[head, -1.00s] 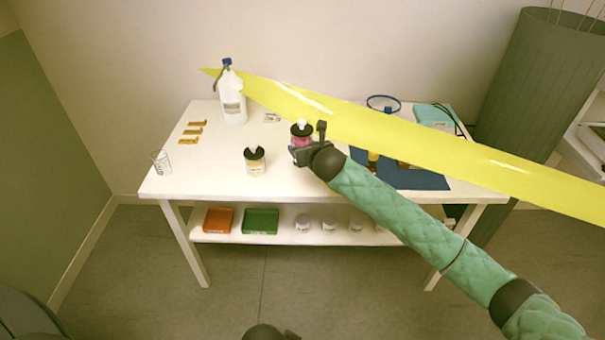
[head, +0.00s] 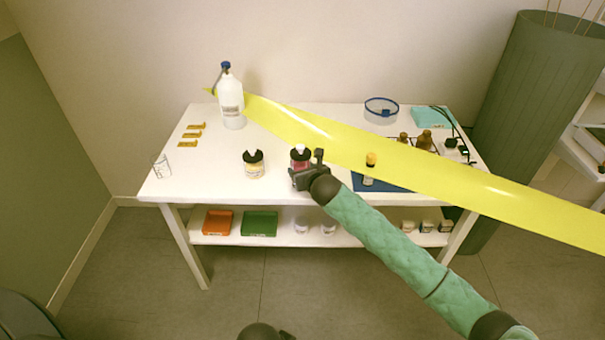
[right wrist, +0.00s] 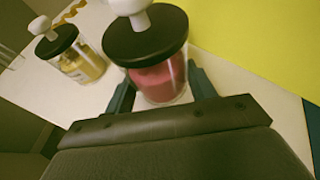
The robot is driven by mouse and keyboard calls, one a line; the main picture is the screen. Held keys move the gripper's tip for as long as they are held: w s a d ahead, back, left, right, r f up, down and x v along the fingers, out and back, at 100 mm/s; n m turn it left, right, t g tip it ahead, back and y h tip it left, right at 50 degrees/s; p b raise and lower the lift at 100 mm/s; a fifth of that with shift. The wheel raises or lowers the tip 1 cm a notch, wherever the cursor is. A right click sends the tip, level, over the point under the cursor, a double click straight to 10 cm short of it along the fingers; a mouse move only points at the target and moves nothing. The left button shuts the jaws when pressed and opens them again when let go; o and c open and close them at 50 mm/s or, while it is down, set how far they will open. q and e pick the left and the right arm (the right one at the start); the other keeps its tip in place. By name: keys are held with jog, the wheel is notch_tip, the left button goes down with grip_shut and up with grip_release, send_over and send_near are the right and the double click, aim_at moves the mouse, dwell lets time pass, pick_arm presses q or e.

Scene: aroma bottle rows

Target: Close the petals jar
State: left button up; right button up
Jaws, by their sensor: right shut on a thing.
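A glass jar with pink-red contents (head: 300,164) has a black lid with a white knob on it. In the right wrist view the jar (right wrist: 158,82) stands between my fingers, its black lid (right wrist: 146,38) over the mouth. My right gripper (head: 300,178) is shut on this jar's body, at the table's front middle. I cannot tell whether the lid is fully seated. A second jar, with yellow contents (head: 254,170), stands to the left with a similar black lid and white knob; it also shows in the right wrist view (right wrist: 84,66).
A white table (head: 215,185) carries a white jug (head: 230,100), yellow pieces (head: 188,143), a clear beaker (head: 161,166) and a blue-rimmed bowl (head: 381,108). Brown bottles (head: 424,140) stand at the right. A long yellow strip (head: 330,138) crosses the view, hiding part of the table.

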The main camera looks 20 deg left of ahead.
jog(key=shift+f, duration=0.8)
pick_arm(q)
jog(key=shift+a+r, duration=0.15)
jog(key=shift+r, duration=0.35)
jog(key=shift+f, duration=0.1)
pick_arm(e)
jog(key=shift+f, duration=0.1)
jog(key=o, duration=1.2)
jog(key=shift+o, duration=1)
pick_arm(q)
jog(key=shift+a+f, duration=0.1)
jog(key=shift+f, duration=0.15)
jog(key=shift+a, duration=0.1)
pick_arm(e)
jog(key=shift+s, duration=0.1)
